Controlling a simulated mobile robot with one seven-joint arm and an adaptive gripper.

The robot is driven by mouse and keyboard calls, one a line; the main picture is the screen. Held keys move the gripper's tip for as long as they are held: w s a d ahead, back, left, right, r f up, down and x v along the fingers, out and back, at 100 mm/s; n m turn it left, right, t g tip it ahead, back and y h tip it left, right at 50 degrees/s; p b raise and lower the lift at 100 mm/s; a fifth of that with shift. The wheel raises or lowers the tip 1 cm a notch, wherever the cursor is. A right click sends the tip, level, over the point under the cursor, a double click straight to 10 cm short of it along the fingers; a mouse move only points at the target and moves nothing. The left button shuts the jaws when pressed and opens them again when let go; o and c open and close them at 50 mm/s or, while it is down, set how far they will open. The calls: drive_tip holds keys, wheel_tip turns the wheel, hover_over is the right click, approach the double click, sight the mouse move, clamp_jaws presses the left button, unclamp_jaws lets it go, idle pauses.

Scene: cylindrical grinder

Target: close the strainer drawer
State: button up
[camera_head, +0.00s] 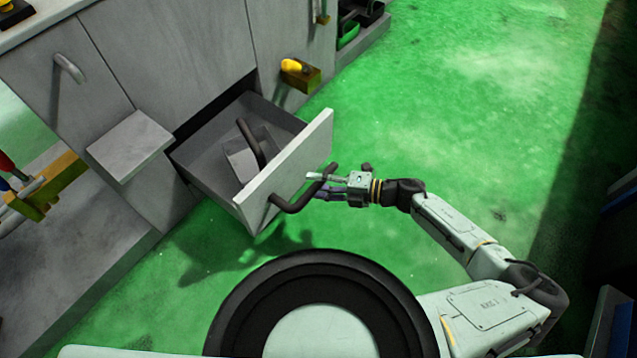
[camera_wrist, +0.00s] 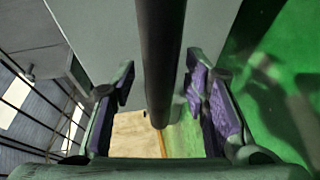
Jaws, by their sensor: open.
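The strainer drawer (camera_head: 290,160) is pulled out of the grey cabinet, with its pale front panel facing my arm. A dark bar handle (camera_head: 292,206) stands out from the panel. My gripper (camera_head: 318,184) is at the handle's right end, in front of the panel. In the wrist view, the dark handle bar (camera_wrist: 161,60) runs between the two purple-padded fingers of my gripper (camera_wrist: 165,98). The fingers are open, with gaps on both sides of the bar. Inside the drawer lies a grey block with a dark curved handle (camera_head: 252,147).
The grey cabinet (camera_head: 160,50) stands behind the drawer. A grey ledge (camera_head: 130,145) juts out left of the drawer, and a yellow item on a wooden block (camera_head: 298,72) is fixed right of it. The green floor (camera_head: 460,110) is clear to the right.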

drive_tip(key=shift+c, duration=0.2)
clamp_jaws()
idle(0.6)
